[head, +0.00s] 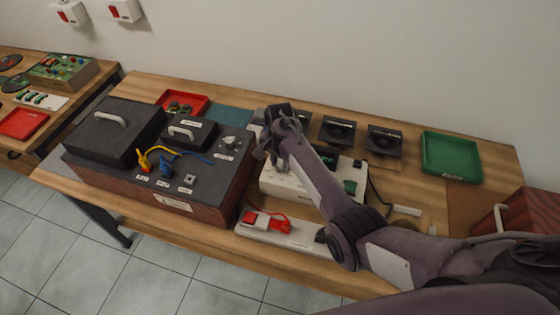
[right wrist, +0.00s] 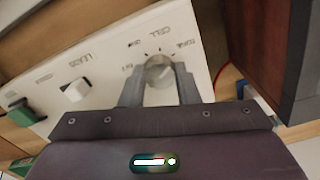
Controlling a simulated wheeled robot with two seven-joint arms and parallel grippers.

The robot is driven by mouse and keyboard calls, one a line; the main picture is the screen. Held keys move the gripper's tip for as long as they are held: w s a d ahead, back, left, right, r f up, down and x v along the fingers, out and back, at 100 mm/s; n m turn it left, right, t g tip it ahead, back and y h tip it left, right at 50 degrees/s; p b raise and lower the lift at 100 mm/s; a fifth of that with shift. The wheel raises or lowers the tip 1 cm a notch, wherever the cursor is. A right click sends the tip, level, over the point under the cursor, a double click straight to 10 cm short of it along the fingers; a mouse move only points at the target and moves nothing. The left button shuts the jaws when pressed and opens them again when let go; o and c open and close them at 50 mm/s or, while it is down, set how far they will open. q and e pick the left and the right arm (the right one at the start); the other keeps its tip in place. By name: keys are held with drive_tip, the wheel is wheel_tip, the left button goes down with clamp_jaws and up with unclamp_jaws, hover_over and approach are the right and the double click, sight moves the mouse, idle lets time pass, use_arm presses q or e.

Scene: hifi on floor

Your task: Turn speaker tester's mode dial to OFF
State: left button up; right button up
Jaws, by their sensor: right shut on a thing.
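The white box (head: 287,186) with small green parts stands mid-table, partly behind my right arm. Its panel (right wrist: 110,62) fills much of the right wrist view, with small printed words; one reads like CELL and another like LEADS. A round grey dial (right wrist: 158,72) sits under the CELL word. My right gripper (right wrist: 158,88) is shut on this dial, one finger on each side. In the head view the right gripper (head: 270,158) is at the left end of the white box, and the dial is hidden. I cannot read where the dial points. My left gripper is not in view.
A dark console (head: 215,185) with wooden sides stands close left of the gripper. Black speakers (head: 337,131) line the back, beside a green tray (head: 451,157). A red-brown box (head: 530,213) is at right.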

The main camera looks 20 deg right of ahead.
drive_tip(key=shift+r+n+p, duration=0.2)
drive_tip(key=shift+n+p, duration=0.45)
drive_tip(key=shift+n, duration=0.45)
drive_tip(key=n+p, duration=0.1)
drive_tip(key=n, duration=0.2)
drive_tip(key=shift+w+n, duration=0.1)
drive_tip(key=shift+n, duration=0.2)
drive_tip(key=n+p, duration=0.1)
drive_tip(key=n, duration=0.2)
drive_tip(key=shift+n, duration=0.4)
drive_tip(key=n+p, duration=0.1)
drive_tip(key=n, duration=0.1)
drive_tip(key=shift+n, duration=0.3)
drive_tip(key=n, duration=0.2)
drive_tip(key=shift+n, duration=0.4)
drive_tip(key=n, duration=0.3)
drive_tip(key=shift+n, duration=0.3)
drive_tip(key=n, duration=0.3)
drive_tip(key=shift+f+n, duration=0.1)
drive_tip(key=shift+n, duration=0.2)
drive_tip(key=shift+a+n, duration=0.1)
drive_tip(key=shift+n, duration=1.7)
